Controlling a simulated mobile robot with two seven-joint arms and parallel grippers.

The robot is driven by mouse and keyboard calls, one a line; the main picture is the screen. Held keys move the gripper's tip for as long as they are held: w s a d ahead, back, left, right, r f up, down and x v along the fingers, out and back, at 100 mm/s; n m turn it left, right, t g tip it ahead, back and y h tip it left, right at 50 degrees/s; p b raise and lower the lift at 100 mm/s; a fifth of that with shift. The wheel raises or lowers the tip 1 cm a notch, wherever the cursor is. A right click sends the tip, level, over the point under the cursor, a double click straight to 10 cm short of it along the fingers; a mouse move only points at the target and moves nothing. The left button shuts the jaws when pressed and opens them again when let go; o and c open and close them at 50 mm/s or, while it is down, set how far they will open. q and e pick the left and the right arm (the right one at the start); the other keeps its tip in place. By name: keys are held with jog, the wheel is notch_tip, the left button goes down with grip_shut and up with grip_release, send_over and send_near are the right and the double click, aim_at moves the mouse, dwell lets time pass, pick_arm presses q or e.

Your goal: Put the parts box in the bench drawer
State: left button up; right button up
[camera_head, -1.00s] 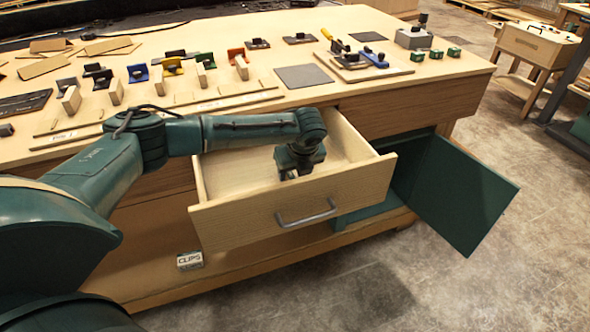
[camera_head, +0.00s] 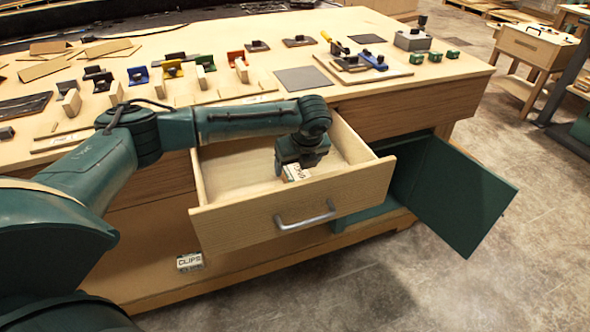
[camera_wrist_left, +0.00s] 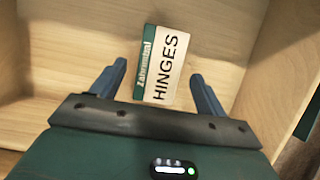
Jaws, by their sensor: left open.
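The bench drawer (camera_head: 300,217) is pulled out from the bench. A small green and white parts box labelled HINGES (camera_wrist_left: 160,66) lies inside it; in the head view the box (camera_head: 296,172) is partly hidden under my left gripper (camera_head: 290,172). In the left wrist view my left gripper (camera_wrist_left: 158,88) is open, its blue fingers on either side of the box's near end with gaps between. The box lies on the drawer floor. My right gripper is not in view.
A box labelled CLIPS (camera_head: 190,262) sits on the lower ledge, left of the drawer. A green cabinet door (camera_head: 458,195) stands open to the right. The bench top (camera_head: 225,72) holds coloured blocks, small tools and boards.

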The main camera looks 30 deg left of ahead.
pick_arm(q)
jog(key=v, duration=0.7)
jog(key=shift+r, duration=0.15)
jog(key=shift+r+p, duration=0.1)
jog(key=shift+p, duration=0.2)
